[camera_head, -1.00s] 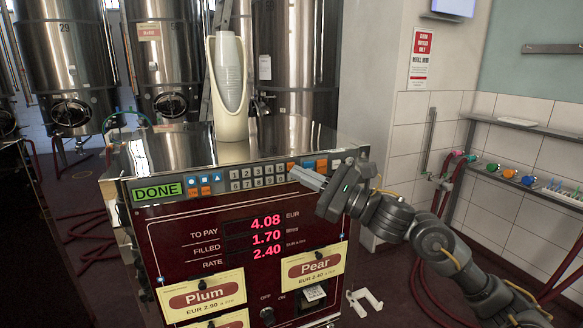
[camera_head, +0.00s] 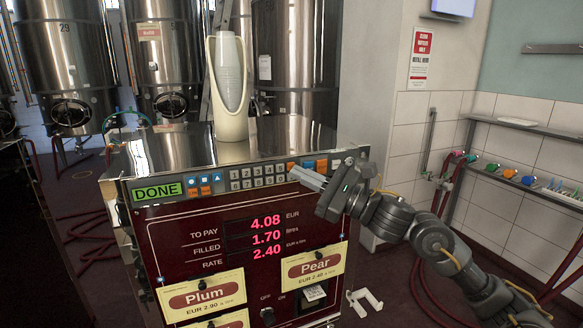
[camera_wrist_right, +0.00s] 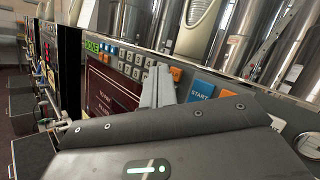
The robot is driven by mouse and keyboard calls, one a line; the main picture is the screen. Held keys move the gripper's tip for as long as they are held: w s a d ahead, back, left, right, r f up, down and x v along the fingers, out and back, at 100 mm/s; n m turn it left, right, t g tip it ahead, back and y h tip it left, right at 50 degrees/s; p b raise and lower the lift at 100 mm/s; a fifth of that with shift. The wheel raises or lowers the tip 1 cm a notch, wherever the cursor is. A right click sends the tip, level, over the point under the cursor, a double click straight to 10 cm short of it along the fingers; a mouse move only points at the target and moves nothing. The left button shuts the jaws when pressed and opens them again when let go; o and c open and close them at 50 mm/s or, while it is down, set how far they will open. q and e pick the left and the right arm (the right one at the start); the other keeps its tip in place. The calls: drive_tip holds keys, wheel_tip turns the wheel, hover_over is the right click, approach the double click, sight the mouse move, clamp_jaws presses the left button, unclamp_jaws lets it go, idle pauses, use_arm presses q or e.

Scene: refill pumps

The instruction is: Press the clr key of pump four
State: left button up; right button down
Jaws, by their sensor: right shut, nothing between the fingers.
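The pump (camera_head: 200,225) in front of me has a dark red panel, a green DONE display (camera_head: 158,191) and red figures 4.08, 1.70 and 2.40. Its key row (camera_head: 258,176) holds grey number keys with blue and orange keys at either end. No pump number is readable, and I cannot make out a clr label. My right gripper (camera_head: 293,173) is shut and empty, its tips at the right part of the key row; contact is unclear. In the right wrist view, the shut fingers (camera_wrist_right: 157,88) partly cover the keys, beside a blue START key (camera_wrist_right: 201,91). My left gripper is not in view.
A cream bottle-shaped holder (camera_head: 231,95) stands on the pump's steel top. Plum (camera_head: 203,297) and Pear (camera_head: 314,265) price cards hang below the display. Steel tanks (camera_head: 68,60) stand behind. A wall shelf (camera_head: 545,180) with coloured fittings is at right.

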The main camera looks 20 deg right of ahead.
drive_tip(key=shift+w, duration=0.1)
drive_tip(key=shift+w+f+b, duration=0.1)
drive_tip(key=shift+w+b, duration=0.15)
drive_tip(key=shift+b, duration=0.2)
drive_tip(key=shift+w, duration=0.15)
drive_tip(key=shift+w+b, duration=0.3)
drive_tip(key=shift+w, duration=0.05)
idle(0.4)
drive_tip(key=shift+s, duration=0.1)
idle(0.4)
drive_tip(key=shift+s+b, duration=0.5)
drive_tip(key=shift+s, duration=0.25)
